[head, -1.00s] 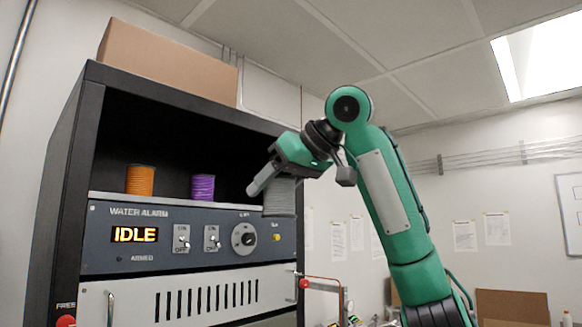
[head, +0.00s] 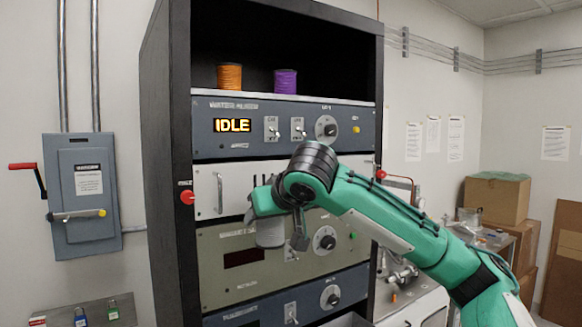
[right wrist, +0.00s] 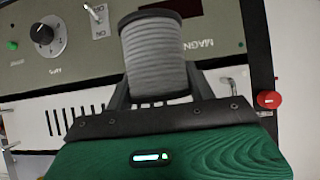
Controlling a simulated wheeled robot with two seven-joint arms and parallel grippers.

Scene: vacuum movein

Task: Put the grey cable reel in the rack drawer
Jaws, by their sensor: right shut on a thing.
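The grey cable reel (head: 270,234) is in my right gripper (head: 264,208), hanging in front of the rack's middle panels. In the right wrist view the reel (right wrist: 155,45) stands between the two fingers (right wrist: 158,78), which are shut on it. The black rack (head: 169,150) stands at the centre of the head view. Its white vented front (head: 207,183) with an upright handle is partly hidden by my arm. A grey edge (head: 347,321) shows at the bottom of the head view; I cannot tell whether it is the drawer. My left gripper is not in view.
An orange reel (head: 229,77) and a purple reel (head: 285,82) stand on the rack's top shelf. Switches and knobs stick out of the panels, and a red button (head: 187,197) is on the frame. A cluttered bench (head: 490,232) and boxes are at right.

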